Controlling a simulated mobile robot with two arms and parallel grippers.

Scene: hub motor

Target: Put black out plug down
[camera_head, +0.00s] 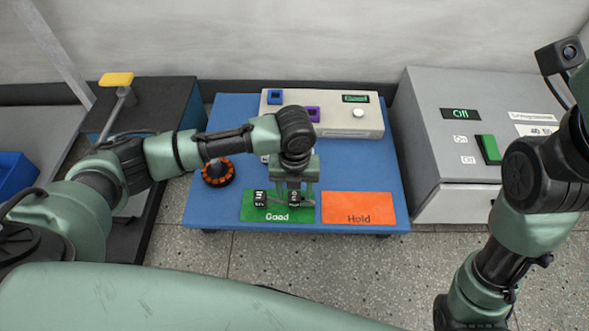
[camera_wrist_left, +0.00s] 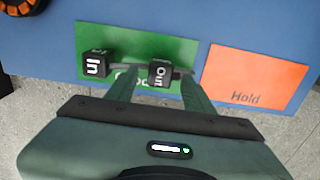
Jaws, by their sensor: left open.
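The black out plug (camera_head: 293,197), a small dark block with white lettering, sits on the green Good mat (camera_head: 279,215). It also shows in the left wrist view (camera_wrist_left: 161,73) with "Out" on its top. My left gripper (camera_head: 294,196) is open, pointing down, with its fingers on either side of the out plug; it also shows in the left wrist view (camera_wrist_left: 157,75). The black in plug (camera_head: 260,197) stands on the same mat, left of the gripper, and in the left wrist view (camera_wrist_left: 95,65). My right gripper is outside the frames.
An orange Hold mat (camera_head: 358,207) lies empty to the right on the blue table (camera_head: 389,160). An orange-and-black round part (camera_head: 218,173) is at the left. A white box with a display (camera_head: 335,121) stands behind. A grey machine (camera_head: 430,130) is beside the table.

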